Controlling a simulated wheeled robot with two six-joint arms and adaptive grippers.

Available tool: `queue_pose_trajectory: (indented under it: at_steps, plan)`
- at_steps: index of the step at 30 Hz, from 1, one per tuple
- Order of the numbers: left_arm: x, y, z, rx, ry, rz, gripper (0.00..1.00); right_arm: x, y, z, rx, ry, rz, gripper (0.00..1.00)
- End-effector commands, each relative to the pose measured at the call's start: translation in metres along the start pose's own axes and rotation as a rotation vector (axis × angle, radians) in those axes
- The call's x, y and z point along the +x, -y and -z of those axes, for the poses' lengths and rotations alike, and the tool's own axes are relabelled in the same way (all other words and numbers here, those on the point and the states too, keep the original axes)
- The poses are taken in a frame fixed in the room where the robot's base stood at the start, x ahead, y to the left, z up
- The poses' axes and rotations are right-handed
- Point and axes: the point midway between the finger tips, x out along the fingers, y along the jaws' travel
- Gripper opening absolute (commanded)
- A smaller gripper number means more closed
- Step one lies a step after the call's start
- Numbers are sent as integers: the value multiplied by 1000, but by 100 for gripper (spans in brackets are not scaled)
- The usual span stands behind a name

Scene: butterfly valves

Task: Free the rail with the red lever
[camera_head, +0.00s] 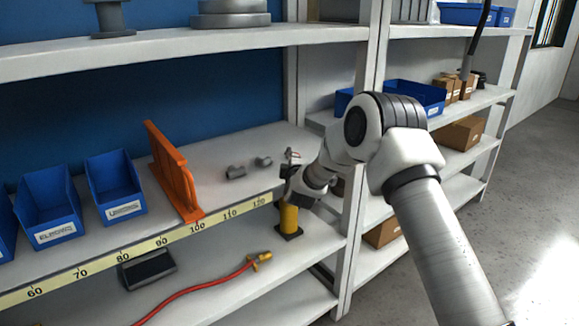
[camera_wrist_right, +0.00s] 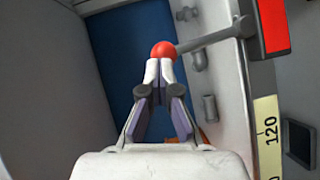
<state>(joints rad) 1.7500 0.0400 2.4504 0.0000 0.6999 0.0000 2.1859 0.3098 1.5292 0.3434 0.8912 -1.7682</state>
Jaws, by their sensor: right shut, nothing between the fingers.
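In the right wrist view a grey lever (camera_wrist_right: 212,39) with a red ball knob (camera_wrist_right: 164,49) sticks out from beside a red block (camera_wrist_right: 274,24). My right gripper (camera_wrist_right: 158,68) is shut and empty; its fingertips are right at the knob, and I cannot tell whether they touch it. In the head view my right gripper (camera_head: 291,180) is at the shelf's front edge, near the 120 mark, above a yellow post (camera_head: 289,217); the lever is hardly visible there. A numbered yellow strip (camera_head: 160,246) runs along the shelf edge; I cannot tell whether it is the rail. My left gripper is out of view.
An orange upright divider (camera_head: 174,178) and blue bins (camera_head: 112,185) stand on the same shelf, left of my arm. Small grey fittings (camera_head: 236,172) lie between. A red hose (camera_head: 205,286) and a dark box (camera_head: 148,269) are on the lower shelf. A shelf upright (camera_head: 364,235) is close.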

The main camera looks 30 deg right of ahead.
Motion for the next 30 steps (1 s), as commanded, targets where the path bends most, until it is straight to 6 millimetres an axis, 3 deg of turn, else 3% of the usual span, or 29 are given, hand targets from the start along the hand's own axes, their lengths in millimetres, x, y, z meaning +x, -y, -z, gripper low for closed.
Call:
queue_pose_trajectory:
  at_steps: [3, 15, 30]
  plan:
    - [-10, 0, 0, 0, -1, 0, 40, 5, -8, -8, 13, 0, 8, 0]
    - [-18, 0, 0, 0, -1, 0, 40, 19, -14, -28, 10, 0, 7, 0]
    - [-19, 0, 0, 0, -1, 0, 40, 22, -15, -33, 10, 0, 5, 0]
